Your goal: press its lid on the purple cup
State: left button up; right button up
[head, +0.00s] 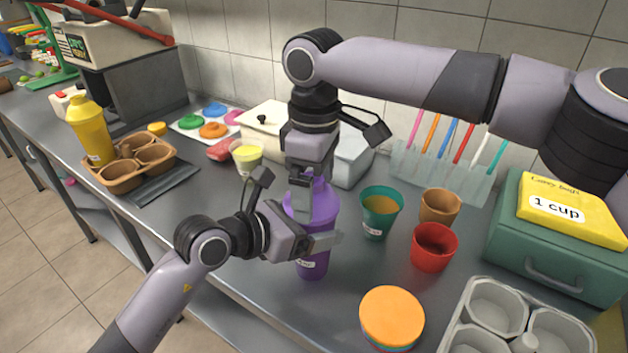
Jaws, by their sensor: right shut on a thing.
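The purple cup (313,268) stands upright on the steel counter, near its front edge. Its purple lid (324,198) is at the cup's top, partly hidden by my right gripper; I cannot tell whether it is fully seated. My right gripper (301,203) comes down from above and is shut on the lid. My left gripper (322,243) reaches in from the lower left at the cup's side, with one finger across its front. The other finger is hidden, so I cannot tell whether it grips the cup.
Right of the purple cup stand a green cup (381,213), a brown cup (439,206) and a red cup (434,247). A grey tray (487,294) and green case (555,262) are right.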

jog(key=shift+f, duration=0.15)
jog(key=o, duration=0.6)
jog(key=shift+o, duration=0.2)
notch_tip(320, 180, up, 12)
pick_arm(q)
jog(key=o, duration=1.3)
